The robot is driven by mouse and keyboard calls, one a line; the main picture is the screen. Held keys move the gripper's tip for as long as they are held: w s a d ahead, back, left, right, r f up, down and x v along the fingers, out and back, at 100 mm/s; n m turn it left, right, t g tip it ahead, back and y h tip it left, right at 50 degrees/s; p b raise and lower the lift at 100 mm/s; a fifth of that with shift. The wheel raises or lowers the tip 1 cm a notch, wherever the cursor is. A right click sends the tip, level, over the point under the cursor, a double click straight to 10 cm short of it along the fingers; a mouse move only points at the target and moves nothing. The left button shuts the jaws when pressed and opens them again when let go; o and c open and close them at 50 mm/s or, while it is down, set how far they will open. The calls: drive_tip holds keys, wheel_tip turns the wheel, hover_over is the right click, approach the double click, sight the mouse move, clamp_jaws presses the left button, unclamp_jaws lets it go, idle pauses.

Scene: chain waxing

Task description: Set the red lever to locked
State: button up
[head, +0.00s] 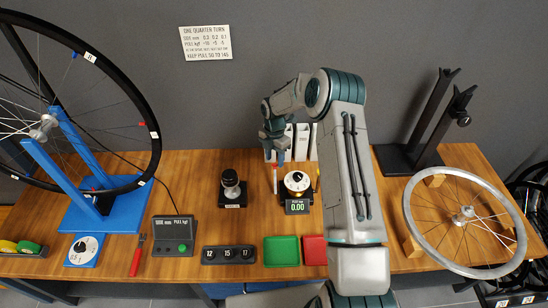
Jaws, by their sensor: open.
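My gripper (279,157) hangs over the back middle of the wooden table. Its jaws are small and partly turned away here; it is open. No part in view is clearly marked as the red lever. A thin upright piece with red on it (275,178) stands just below my gripper, left of a round white dial device (297,182) with a display reading 0.00. I see nothing held in my gripper.
A spoked wheel stands in the blue stand at left. Green (281,251) and red (314,250) trays, a red-handled tool (136,262) and a numbered holder (228,263) line the front.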

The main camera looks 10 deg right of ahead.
wheel_tip(320, 180, up, 14)
drive_tip(key=w, duration=0.1)
drive_tip(key=shift+w+f, duration=0.2)
drive_tip(key=shift+w, duration=0.15)
drive_tip(key=s+d+r+m+t+h+p, duration=0.1)
drive_tip(key=s+r+m+t+p, duration=0.1)
drive_tip(key=s+r+m, duration=1.25)
drive_tip(key=s+d+r+m, duration=0.1)
drive_tip(key=s+r+m, duration=0.1)
drive_tip(key=s, duration=0.5)
drive_tip(key=s+r+m+t+p, duration=0.1)
drive_tip(key=s+r+m, duration=0.1)
drive_tip(key=s+m, duration=0.3)
drive_tip(key=s+d+r+m+t, duration=0.1)
drive_tip(key=s+m, duration=0.3)
drive_tip(key=s, duration=0.6)
drive_tip(key=shift+s+d+r+y+p, duration=0.2)
drive_tip(key=shift+d+r+y+p, duration=0.15)
drive_tip(key=shift+r, duration=0.35)
